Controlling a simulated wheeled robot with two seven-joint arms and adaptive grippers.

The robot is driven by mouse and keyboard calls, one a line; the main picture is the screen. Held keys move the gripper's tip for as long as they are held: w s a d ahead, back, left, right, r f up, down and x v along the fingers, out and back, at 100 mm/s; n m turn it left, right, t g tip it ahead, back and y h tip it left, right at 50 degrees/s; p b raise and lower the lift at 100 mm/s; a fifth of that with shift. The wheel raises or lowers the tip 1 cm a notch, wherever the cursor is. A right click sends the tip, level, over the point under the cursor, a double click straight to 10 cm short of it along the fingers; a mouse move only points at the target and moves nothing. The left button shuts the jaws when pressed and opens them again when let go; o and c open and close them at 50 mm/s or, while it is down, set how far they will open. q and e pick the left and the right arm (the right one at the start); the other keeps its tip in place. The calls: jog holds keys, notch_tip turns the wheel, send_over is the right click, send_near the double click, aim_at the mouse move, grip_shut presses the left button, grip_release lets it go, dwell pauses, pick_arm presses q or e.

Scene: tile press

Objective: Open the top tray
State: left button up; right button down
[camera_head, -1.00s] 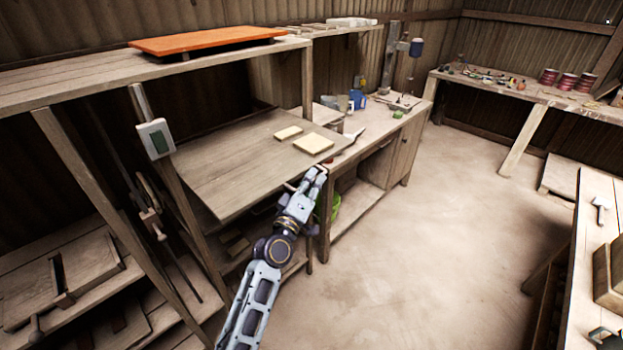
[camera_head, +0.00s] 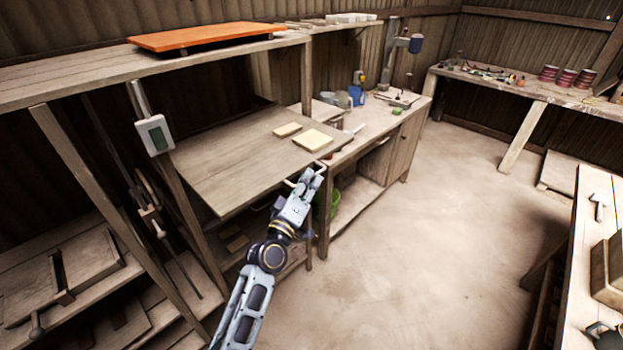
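The top tray (camera_head: 230,170) is a wide wooden board that sticks out from the middle of the wooden rack on the left. A pale handle (camera_head: 290,182) shows at its front edge, toward the right. My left gripper (camera_head: 311,178) is at this front edge, with its fingers beside the handle. The fingers partly cover the handle, so I cannot tell whether they are open or shut on it. A dark part at the bottom right corner looks like my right gripper (camera_head: 605,338). It is cut off by the frame, and its fingers are not clear.
Two pale tiles (camera_head: 313,140) lie on the tray. An orange board (camera_head: 205,37) lies on the shelf above. A bench with a drill press (camera_head: 388,60) stands right of the rack, with a green bucket (camera_head: 332,200) below. The middle floor is clear.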

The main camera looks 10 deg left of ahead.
pick_arm(q)
jog(key=v, duration=1)
jog(key=shift+f, duration=0.1)
jog(key=shift+w+d+m, duration=0.1)
jog(key=shift+m, duration=0.2)
dwell(0.6)
